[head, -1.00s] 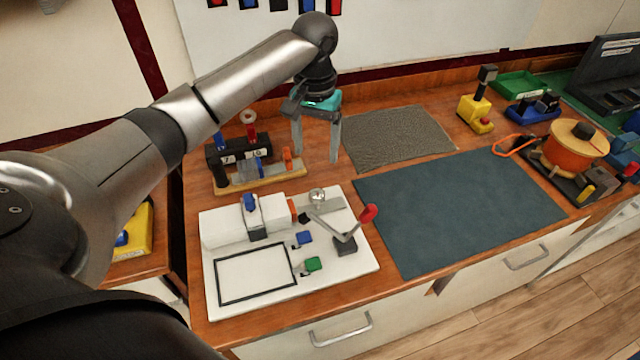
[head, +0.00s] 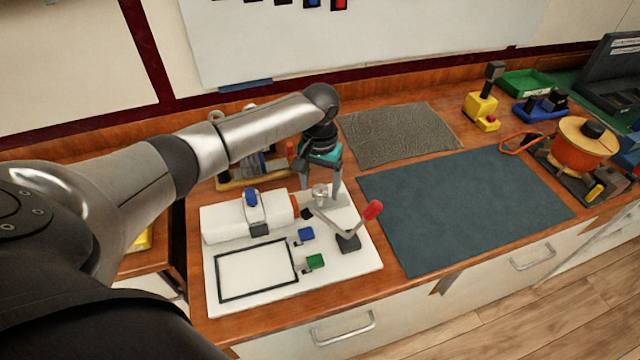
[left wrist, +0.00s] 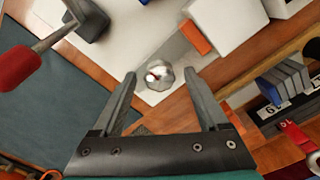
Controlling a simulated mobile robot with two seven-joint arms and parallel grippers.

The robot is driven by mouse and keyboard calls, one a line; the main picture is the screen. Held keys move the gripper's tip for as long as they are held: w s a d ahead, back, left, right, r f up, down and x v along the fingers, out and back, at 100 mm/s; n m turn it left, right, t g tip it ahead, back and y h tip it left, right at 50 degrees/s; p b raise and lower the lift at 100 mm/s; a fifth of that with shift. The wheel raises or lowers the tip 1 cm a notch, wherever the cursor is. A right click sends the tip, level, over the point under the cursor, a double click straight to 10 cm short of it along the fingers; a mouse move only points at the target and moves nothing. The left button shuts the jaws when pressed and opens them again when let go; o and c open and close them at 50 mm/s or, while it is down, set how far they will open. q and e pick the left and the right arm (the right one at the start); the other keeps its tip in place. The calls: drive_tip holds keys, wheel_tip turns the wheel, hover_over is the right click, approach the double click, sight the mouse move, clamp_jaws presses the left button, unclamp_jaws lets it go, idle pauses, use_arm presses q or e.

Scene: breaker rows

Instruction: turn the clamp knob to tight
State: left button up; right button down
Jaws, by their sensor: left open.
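A round silver knob (head: 319,194) sits on a grey metal strip on the white fixture board (head: 345,275), near the board's back edge. I take it to be the clamp knob. In the left wrist view the knob (left wrist: 159,75) is faceted, with a small red mark at its centre. My left gripper (head: 321,187) is open and points down over the knob's place. In the left wrist view the knob shows between the fingertips of the gripper (left wrist: 159,77), with gaps on both sides. I cannot tell whether the fingertips are level with it. My right gripper is not in view.
A lever with a red handle (head: 373,210) stands right of the knob. An orange block (left wrist: 195,37) and a white housing lie close to it. A breaker rack (left wrist: 285,85) stands behind the board. A dark blue mat (head: 460,205) lies clear to the right.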

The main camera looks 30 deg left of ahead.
use_arm(q)
drive_tip(key=shift+c, duration=0.3)
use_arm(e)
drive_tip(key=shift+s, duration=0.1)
use_arm(q)
drive_tip(key=c, duration=0.5)
clamp_jaws()
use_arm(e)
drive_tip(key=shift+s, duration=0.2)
use_arm(q)
drive_tip(key=shift+r, duration=0.1)
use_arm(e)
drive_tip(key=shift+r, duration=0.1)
